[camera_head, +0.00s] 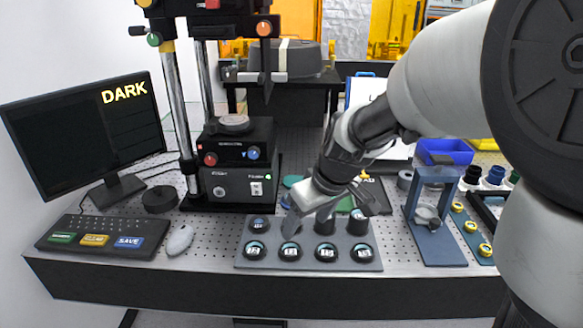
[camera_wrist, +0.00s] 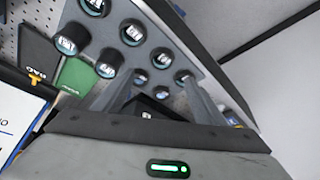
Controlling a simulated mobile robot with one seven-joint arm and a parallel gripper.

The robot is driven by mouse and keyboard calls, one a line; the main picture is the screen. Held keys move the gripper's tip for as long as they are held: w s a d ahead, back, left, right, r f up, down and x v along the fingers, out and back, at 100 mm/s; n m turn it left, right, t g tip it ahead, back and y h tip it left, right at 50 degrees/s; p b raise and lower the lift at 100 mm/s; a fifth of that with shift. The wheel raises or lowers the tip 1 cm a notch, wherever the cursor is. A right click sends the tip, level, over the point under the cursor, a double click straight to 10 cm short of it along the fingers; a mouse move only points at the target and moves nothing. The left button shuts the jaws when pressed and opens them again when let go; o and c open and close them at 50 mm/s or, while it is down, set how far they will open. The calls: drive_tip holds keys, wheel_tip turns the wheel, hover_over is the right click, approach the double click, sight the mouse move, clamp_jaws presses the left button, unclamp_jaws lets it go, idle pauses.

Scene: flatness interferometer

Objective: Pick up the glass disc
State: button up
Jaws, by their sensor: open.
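Several small round pieces with pale numbered labels and bluish rims stand in dark round holders on a grey tray (camera_head: 308,264), in two rows. Front-row pieces (camera_head: 290,251) show plainly in the head view; back-row ones are partly behind my gripper (camera_head: 293,228). I cannot tell which piece is the glass disc. In the wrist view, my gripper (camera_wrist: 157,80) is open and empty, its fingers pointing down over one end of the tray (camera_wrist: 212,68). Labelled pieces (camera_wrist: 161,92) show between and beyond the fingers. The gap between fingertips and pieces is unclear.
A monitor (camera_head: 90,125) reading DARK, a keyboard (camera_head: 103,235) and a mouse (camera_head: 180,240) are at left. The instrument stand (camera_head: 232,180) rises behind the tray. A blue-grey frame fixture (camera_head: 433,245) stands right. A green card (camera_wrist: 75,78) lies beside the tray.

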approach(291, 249)
drive_tip(key=shift+d+b+x, duration=0.2)
drive_tip(key=shift+b+x, duration=0.25)
drive_tip(key=shift+x, duration=0.55)
drive_tip(key=shift+b+x, duration=0.4)
drive_tip(key=shift+x, duration=2.6)
drive_tip(key=shift+a, duration=0.15)
drive_tip(key=shift+c, duration=0.2)
drive_tip(key=c, duration=1.1)
